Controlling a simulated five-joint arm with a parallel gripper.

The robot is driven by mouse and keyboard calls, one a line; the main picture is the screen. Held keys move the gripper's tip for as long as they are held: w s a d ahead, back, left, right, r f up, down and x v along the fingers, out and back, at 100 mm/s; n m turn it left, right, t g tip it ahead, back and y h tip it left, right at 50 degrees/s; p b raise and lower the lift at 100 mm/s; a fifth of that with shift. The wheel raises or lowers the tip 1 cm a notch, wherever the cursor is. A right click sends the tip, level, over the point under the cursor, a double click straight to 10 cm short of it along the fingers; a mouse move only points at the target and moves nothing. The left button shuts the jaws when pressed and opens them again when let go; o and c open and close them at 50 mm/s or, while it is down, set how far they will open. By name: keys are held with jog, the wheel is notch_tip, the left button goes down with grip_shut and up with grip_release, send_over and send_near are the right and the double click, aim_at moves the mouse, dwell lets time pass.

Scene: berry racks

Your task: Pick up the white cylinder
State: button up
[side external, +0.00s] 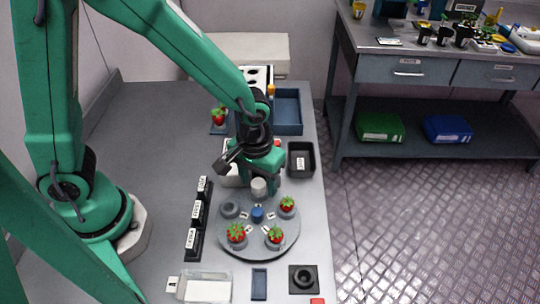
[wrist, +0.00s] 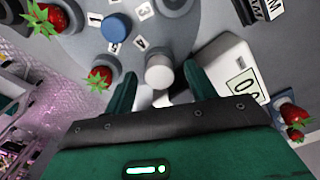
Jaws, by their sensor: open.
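The white cylinder (side external: 258,187) stands on the far side of the round grey turntable (side external: 232,249). In the wrist view the white cylinder (wrist: 159,72) is upright, just past and between the fingertips. My gripper (wrist: 158,80) is open, with one green finger on each side of the cylinder and a gap to both. In the side view my gripper (side external: 262,182) comes down from above at the back of the turntable. I cannot tell whether a finger touches the cylinder.
Strawberries (side external: 236,233) sit in holders around the turntable, with a blue cylinder (side external: 257,214) at its centre. Black labelled holders (side external: 196,220) stand left. A white box with a number label (wrist: 228,75) is close beside one finger. A black tray (side external: 301,159) lies at the back right.

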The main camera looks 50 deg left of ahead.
aim_at(259, 182)
dwell(0.5)
jog(key=c, duration=1.2)
jog(key=shift+r, duration=0.85)
notch_tip(259, 182, up, 2)
jog(key=shift+r, duration=0.1)
jog(key=s+d+r, duration=0.2)
jog(key=s, duration=0.1)
jog(key=s+d+r, duration=0.2)
jog(key=s, duration=0.1)
jog(key=s+d+r, duration=0.2)
jog(key=s+r, duration=0.1)
jog(key=shift+s+d, duration=0.15)
jog(key=shift+s, duration=0.25)
